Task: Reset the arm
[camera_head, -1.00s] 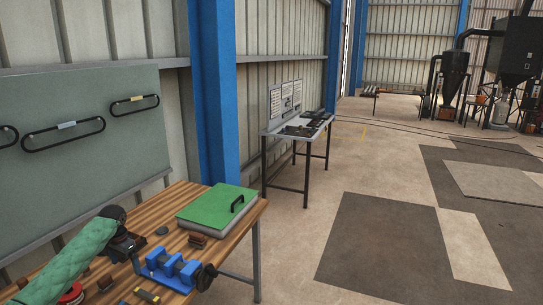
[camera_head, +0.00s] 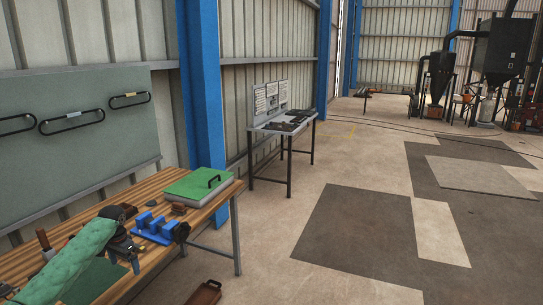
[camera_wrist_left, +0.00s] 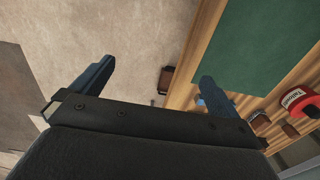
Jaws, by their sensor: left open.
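My left arm, in a green sleeve, comes in from the lower left in the head view. Its gripper (camera_head: 134,262) is over the front edge of the wooden workbench (camera_head: 160,262), left of a blue vise (camera_head: 152,227). In the left wrist view the two fingers (camera_wrist_left: 150,85) are spread wide with nothing between them. They hang over the bench edge, with the floor below on the left. My right gripper is not in view.
A green-lidded box (camera_head: 197,188) stands at the bench's far end. A green mat (camera_head: 95,283) lies near the front, and a red tape roll (camera_wrist_left: 298,101) shows in the wrist view. A brown object (camera_head: 205,292) is on the floor. Open floor lies to the right.

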